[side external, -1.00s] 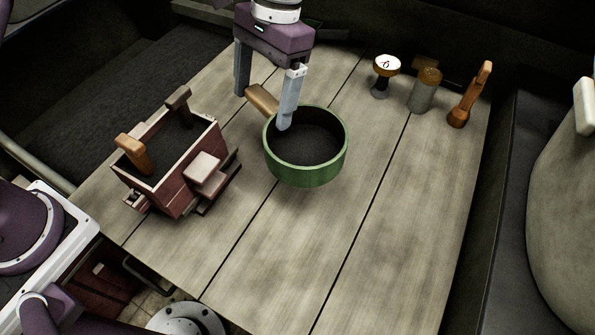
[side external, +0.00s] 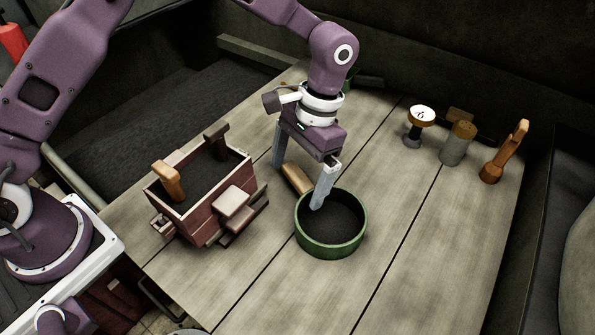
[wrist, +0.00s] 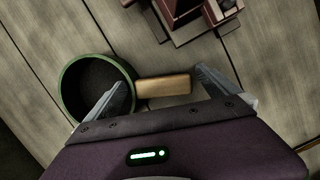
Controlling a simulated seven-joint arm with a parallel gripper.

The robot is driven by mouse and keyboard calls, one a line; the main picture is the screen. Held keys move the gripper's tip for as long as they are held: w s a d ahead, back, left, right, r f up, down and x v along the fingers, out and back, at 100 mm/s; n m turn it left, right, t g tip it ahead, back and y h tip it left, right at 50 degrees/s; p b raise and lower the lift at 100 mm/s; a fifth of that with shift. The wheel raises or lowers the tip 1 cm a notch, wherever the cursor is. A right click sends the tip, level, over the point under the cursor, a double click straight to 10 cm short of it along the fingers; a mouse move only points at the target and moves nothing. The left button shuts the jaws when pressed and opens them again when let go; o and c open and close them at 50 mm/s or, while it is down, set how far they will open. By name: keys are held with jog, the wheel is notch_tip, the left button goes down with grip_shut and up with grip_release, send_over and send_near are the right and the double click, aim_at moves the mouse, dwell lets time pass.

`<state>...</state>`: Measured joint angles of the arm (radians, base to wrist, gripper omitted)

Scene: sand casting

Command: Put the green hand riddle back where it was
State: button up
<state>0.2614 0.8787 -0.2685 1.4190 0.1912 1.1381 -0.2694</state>
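The green hand riddle (side external: 331,250) is a round green-walled sieve with a dark inside and a short wooden handle (side external: 297,178). It appears to rest on the wooden table, right of the red box, its handle pointing up-left. My gripper (side external: 297,190) is low over the handle with its fingers wide apart. One finger reaches inside the riddle's rim near the handle; the other is beyond the handle's free end. In the wrist view the riddle (wrist: 68,90) is at left, and the handle (wrist: 163,86) lies between my open fingers (wrist: 165,78); a small gap shows at its end.
A red box-like flask (side external: 190,225) with dark fill and wooden handles stands at left. A round-topped tool (side external: 421,115), a grey cylinder with a brown top (side external: 456,148) and an orange-brown tool (side external: 497,165) stand at the right rear. The table (side external: 420,270) right of the riddle is clear.

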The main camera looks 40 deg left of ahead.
jog(key=a+r+t, duration=0.2)
jog(key=a+r, duration=0.1)
jog(key=r, duration=1.5)
jog(key=s+a+r+n+t, duration=0.1)
jog(key=s+a+r+t, duration=0.1)
jog(key=s+a+r, duration=0.4)
jog(key=s+a+f+n+t, duration=0.1)
jog(key=s+a+t, duration=0.1)
jog(key=s, duration=0.5)
jog(key=s+a+f+n+t+h, duration=0.1)
jog(key=s+a+f+t, duration=0.1)
jog(key=s+a, duration=0.3)
jog(key=s, duration=0.2)
jog(key=shift+s+f, duration=0.3)
jog(key=shift+a, duration=0.1)
